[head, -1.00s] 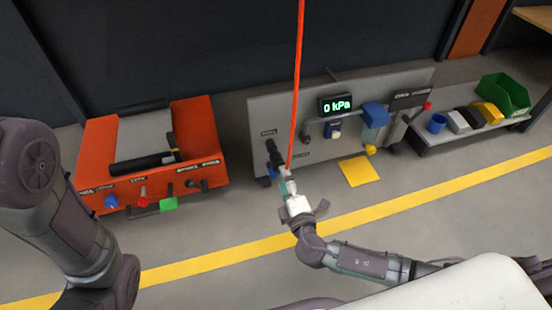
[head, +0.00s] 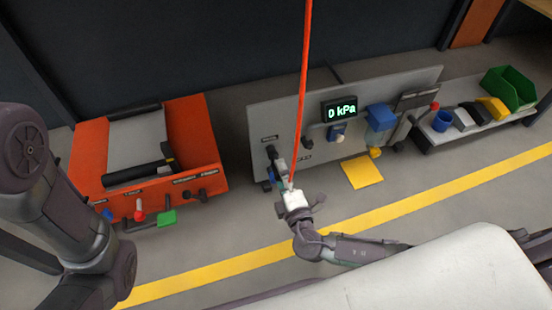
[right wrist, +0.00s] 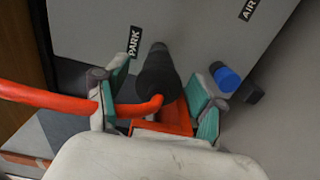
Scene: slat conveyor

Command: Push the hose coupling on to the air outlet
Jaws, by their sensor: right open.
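The black hose coupling (right wrist: 157,75) sits at the panel's PARK label in the right wrist view, with the red hose (right wrist: 50,96) bending into its near end. In the head view the hose (head: 303,80) hangs from above to my right gripper (head: 288,181). My right gripper, also in the wrist view (right wrist: 158,103), is open, its teal-padded fingers on either side of the coupling; I cannot tell if they touch it. A blue round fitting (right wrist: 228,77) sticks out nearby; an AIR label is further up. I cannot tell whether this fitting is the air outlet. My left gripper is out of view.
The grey panel (head: 418,90) carries a gauge (head: 342,109) reading 0 kPa and a blue-topped unit (head: 380,117). An orange cart (head: 196,131) stands left. A low bench with a green bin (head: 509,88) stands right.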

